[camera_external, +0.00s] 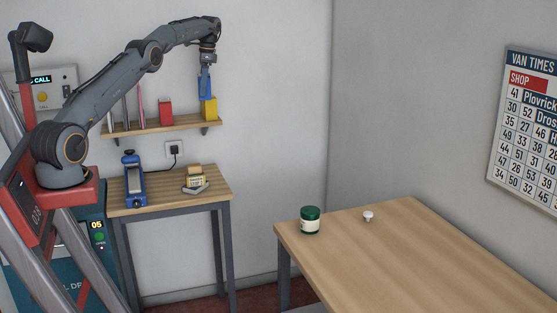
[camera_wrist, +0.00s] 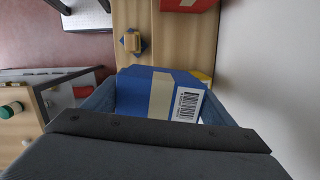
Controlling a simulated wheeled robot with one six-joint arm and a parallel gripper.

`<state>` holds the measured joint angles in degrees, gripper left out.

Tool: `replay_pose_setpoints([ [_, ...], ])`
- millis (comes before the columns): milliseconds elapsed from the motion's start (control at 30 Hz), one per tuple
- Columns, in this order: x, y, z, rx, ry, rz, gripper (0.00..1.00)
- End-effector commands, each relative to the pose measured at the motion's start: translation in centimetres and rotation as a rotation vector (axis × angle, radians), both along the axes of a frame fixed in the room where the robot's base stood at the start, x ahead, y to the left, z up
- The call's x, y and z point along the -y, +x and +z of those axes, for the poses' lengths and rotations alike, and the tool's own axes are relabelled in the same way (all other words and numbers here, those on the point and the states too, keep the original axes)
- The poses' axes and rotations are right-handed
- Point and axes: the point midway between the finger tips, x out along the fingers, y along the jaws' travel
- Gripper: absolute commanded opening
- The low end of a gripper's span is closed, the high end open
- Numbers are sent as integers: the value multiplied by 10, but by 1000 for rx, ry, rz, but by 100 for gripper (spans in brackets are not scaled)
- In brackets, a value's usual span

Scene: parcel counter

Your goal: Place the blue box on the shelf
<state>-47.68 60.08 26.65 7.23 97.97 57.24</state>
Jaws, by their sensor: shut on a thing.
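My gripper (camera_external: 206,70) points down above the right end of the wooden wall shelf (camera_external: 140,128) and is shut on the blue box (camera_external: 204,88). In the wrist view the blue box (camera_wrist: 135,97) sits between the fingers, with a tan tape strip and a white barcode label. Its lower part is hidden by my gripper. A yellow box (camera_external: 210,110) stands on the shelf's right end, just below and beside the held box; whether they touch is unclear. A red box (camera_external: 165,113) stands further left on the shelf.
Thin upright items (camera_external: 141,105) stand on the shelf's left part. Between the red and yellow boxes the shelf is bare. Below, a small table (camera_external: 165,199) carries a blue device (camera_external: 134,180) and a yellow-topped item (camera_external: 195,180). A green jar (camera_external: 310,220) stands on the large table (camera_external: 420,260).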

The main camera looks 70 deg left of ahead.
Motion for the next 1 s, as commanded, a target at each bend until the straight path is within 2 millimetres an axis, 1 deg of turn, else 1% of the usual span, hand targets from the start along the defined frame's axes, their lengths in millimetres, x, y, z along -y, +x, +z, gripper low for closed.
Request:
replay_pose_setpoints([
  [33,-12,-14,0,1,0,30,49],
  [100,-25,-29,0,1,2,65,49],
  [200,-39,-48,0,0,1,107,49],
  [300,-49,-62,0,0,1,137,49],
  [367,-52,-66,0,0,1,147,49],
  [467,-54,-70,-9,-1,-1,155,49],
  [567,-54,-70,-22,-1,-2,154,49],
  [733,-54,-70,-50,-1,-1,154,49],
  [800,-54,-70,-57,-1,0,155,49],
  [1000,-54,-70,-72,-1,-1,154,49],
])
